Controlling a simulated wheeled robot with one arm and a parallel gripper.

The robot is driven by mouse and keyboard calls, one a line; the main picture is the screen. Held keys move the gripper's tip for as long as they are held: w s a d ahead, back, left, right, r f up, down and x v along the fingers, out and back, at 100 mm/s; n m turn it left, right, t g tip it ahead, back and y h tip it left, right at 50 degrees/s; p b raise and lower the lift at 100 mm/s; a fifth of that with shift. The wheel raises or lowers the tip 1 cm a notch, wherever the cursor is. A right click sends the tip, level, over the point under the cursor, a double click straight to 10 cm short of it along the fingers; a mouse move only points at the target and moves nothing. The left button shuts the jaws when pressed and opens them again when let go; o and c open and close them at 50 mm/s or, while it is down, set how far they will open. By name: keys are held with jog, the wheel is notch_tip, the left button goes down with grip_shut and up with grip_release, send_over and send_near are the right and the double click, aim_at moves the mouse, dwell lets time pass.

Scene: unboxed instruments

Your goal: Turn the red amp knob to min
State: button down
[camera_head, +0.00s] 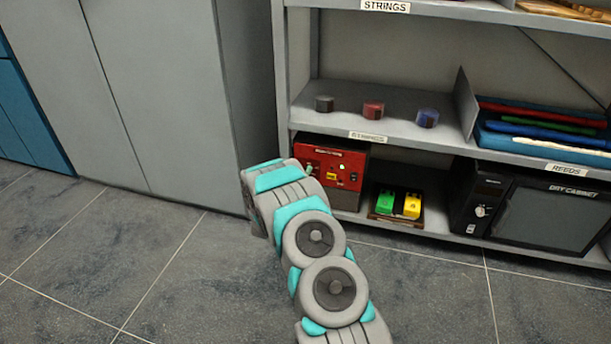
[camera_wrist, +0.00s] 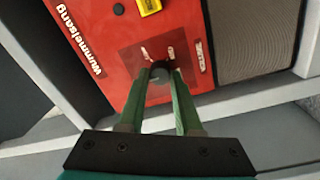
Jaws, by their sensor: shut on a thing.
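The red amp (camera_head: 353,158) stands on the low shelf at its left end, partly hidden behind my arm in the head view. In the wrist view its red front (camera_wrist: 110,35) fills the upper middle, with "Wummelsang" lettering at the left. A dark knob (camera_wrist: 159,92) sits between the green fingers of my gripper (camera_wrist: 161,76), which is shut on it. The knob's pointer cannot be made out.
A green pedal (camera_head: 385,202) and a yellow pedal (camera_head: 412,206) stand right of the amp, then a black dry cabinet (camera_head: 550,215). The shelf above (camera_head: 395,130) holds several small round tins. A grey cabinet (camera_head: 150,90) stands left. The floor in front is clear.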

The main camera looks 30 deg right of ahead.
jog(key=c, duration=0.6)
grip_release()
jog(key=v, duration=0.7)
jog(key=shift+s+a, duration=0.2)
jog(key=shift+a, duration=0.15)
jog(key=shift+f, duration=0.1)
